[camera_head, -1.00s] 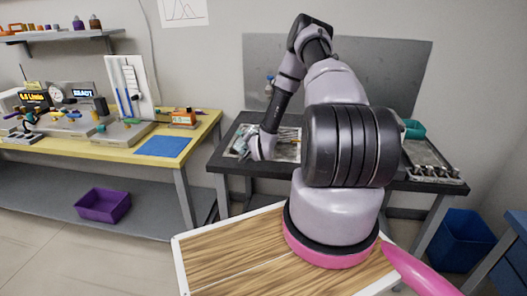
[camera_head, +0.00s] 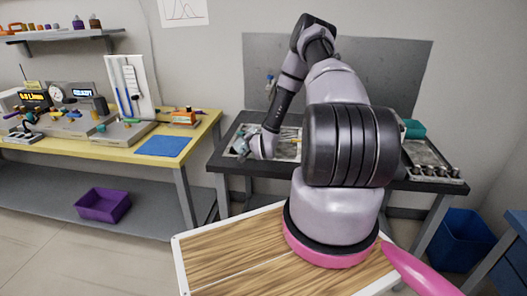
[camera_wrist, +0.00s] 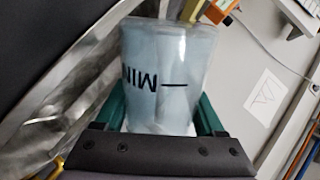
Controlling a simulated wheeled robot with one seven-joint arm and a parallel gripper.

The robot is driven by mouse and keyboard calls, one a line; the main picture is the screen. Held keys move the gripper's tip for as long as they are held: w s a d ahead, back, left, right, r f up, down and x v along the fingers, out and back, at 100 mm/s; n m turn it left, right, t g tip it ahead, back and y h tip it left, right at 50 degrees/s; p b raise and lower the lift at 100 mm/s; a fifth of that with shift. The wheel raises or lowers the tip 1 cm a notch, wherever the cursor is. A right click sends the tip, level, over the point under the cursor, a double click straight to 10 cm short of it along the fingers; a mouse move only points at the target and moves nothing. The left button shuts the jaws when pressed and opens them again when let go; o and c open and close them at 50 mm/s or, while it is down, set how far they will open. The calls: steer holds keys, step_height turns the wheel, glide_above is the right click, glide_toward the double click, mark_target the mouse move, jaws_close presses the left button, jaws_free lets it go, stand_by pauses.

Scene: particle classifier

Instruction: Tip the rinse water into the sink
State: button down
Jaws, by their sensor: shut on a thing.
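A translucent cup (camera_wrist: 165,75) with a dark level line and lettering fills the middle of the wrist view. My gripper (camera_wrist: 163,108) is shut on it, with a green finger on each side. The lettering is upside down in this view, and the contents look pale bluish. How much water is in the cup cannot be told. In the head view my gripper (camera_head: 244,148) is over the left part of the dark bench, at the steel sink area (camera_head: 288,150); the cup is too small there to make out. Shiny metal, probably the sink, shows at the left of the wrist view (camera_wrist: 75,70).
My arm hides the middle of the dark bench. A teal object (camera_head: 414,129) and a rack of metal pieces (camera_head: 435,173) are at its right. A yellow bench (camera_head: 100,150) with instruments and a blue mat (camera_head: 163,146) stands left. A grey panel (camera_head: 400,70) is behind.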

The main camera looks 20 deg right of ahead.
steer(key=shift+a+f+m+y, duration=0.1)
steer(key=shift+f+m+y, duration=0.25)
steer(key=shift+m+y, duration=0.35)
stand_by(0.8)
steer(key=shift+w+d+f+m+g+p, duration=0.1)
steer(key=shift+d+f+m+g+p, duration=0.3)
steer(key=shift+d+m+p, duration=0.25)
stand_by(1.1)
steer(key=shift+d+r+m+y, duration=0.1)
steer(key=shift+r+m+y, duration=0.75)
steer(key=shift+m, duration=0.2)
stand_by(1.6)
steer(key=shift+w+d+r+m+y+p, duration=0.1)
steer(key=shift+d+r+m+y+p, duration=0.15)
steer(key=shift+m+y, duration=0.2)
steer(key=shift+d+r+m+y+p, duration=0.15)
steer(key=shift+r+m+y, duration=0.15)
steer(key=shift+m, duration=0.15)
stand_by(1.2)
